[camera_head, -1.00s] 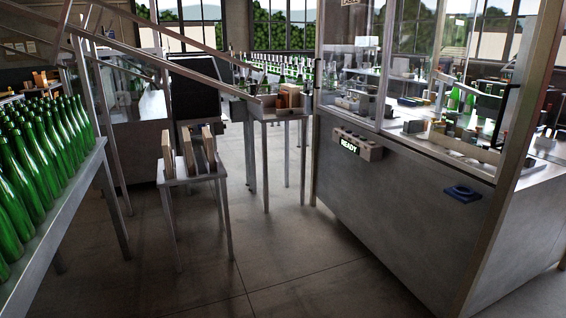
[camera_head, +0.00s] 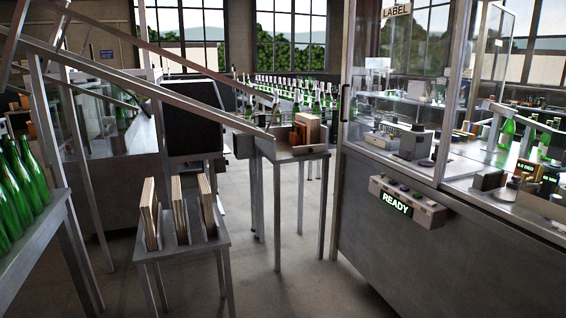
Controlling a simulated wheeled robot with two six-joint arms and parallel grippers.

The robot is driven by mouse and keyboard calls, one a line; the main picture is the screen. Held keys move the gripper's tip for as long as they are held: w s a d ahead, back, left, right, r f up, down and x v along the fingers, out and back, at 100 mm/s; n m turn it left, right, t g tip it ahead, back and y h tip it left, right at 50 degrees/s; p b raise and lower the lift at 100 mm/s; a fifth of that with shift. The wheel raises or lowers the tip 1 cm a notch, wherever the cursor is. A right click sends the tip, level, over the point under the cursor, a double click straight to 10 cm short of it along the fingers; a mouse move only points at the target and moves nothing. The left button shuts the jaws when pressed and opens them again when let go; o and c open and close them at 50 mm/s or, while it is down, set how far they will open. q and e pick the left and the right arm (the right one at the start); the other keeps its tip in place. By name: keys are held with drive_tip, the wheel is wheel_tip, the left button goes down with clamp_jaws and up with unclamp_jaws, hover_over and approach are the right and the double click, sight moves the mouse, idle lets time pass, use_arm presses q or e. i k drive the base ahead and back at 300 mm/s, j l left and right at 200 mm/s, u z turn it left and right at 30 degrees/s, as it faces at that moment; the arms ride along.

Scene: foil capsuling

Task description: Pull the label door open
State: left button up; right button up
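The label machine (camera_head: 390,230) is a grey metal cabinet on the right with clear guarding above it. A sign reading LABEL (camera_head: 396,11) sits at the top of the guarding. The clear front panel (camera_head: 405,85) below the sign looks closed, with a dark upright piece (camera_head: 344,103) at its left edge that may be a handle. A control box (camera_head: 408,203) on the cabinet front shows a lit READY. Neither of my grippers is in view.
A small table with upright wooden boards (camera_head: 180,243) stands left of centre. A taller stand (camera_head: 292,152) holds a wooden box (camera_head: 307,128) beside the machine. Green bottles (camera_head: 22,185) stand on a table at far left. Sloping metal rails (camera_head: 140,80) cross the upper left. Bare floor (camera_head: 270,285) lies between.

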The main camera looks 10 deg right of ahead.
sight(402, 9)
drive_tip(key=i+z, duration=0.5)
drive_tip(key=i+j+z, duration=0.35)
drive_tip(key=i+z, duration=0.15)
drive_tip(key=i, duration=0.15)
drive_tip(key=i+j, duration=0.15)
drive_tip(key=i, duration=0.35)
drive_tip(key=i+j+z, duration=0.1)
drive_tip(key=i, duration=0.45)
drive_tip(key=j, duration=0.1)
